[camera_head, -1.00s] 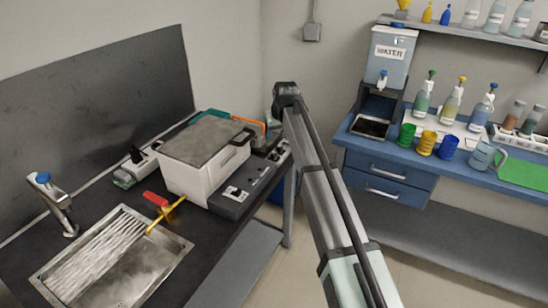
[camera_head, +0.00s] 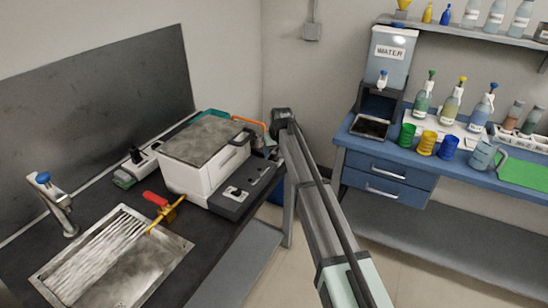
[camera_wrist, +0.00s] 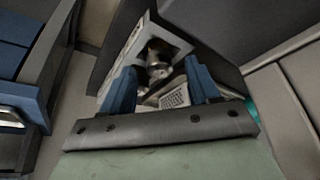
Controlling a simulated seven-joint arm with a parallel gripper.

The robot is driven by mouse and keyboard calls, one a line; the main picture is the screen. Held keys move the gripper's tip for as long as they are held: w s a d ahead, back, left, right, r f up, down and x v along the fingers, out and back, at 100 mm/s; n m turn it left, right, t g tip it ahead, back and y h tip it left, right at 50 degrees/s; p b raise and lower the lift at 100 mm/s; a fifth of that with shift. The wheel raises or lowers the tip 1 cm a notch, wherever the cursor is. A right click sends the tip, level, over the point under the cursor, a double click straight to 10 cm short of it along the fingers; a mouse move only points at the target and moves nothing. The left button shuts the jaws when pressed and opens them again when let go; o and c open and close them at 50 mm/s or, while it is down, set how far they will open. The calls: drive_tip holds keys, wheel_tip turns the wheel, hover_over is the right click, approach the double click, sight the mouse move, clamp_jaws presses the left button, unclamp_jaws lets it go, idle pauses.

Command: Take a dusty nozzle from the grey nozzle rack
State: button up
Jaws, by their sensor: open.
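In the wrist view my gripper (camera_wrist: 160,75) is open, with two blue fingers apart. Shiny rounded metal pieces (camera_wrist: 158,62) show between and just beyond the fingertips; they look like nozzles, but dust on them cannot be made out. They sit by a light grey holder (camera_wrist: 132,48), which appears to be the nozzle rack. A small pale gridded panel (camera_wrist: 175,97) shows between the fingers. Contact between fingers and metal cannot be told. In the head view my arm reaches to the far end of the dark counter, and the fingers and rack are not clearly visible.
A white box with a dusty grey lid (camera_head: 205,140) stands on the dark counter. The blue bench (camera_head: 390,160) at right holds bottles and coloured cups. A dark panel (camera_wrist: 222,35) rises close beside the gripper.

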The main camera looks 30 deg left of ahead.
drive_tip(key=shift+f, duration=0.1)
drive_tip(key=shift+c, duration=0.2)
clamp_jaws()
idle(0.4)
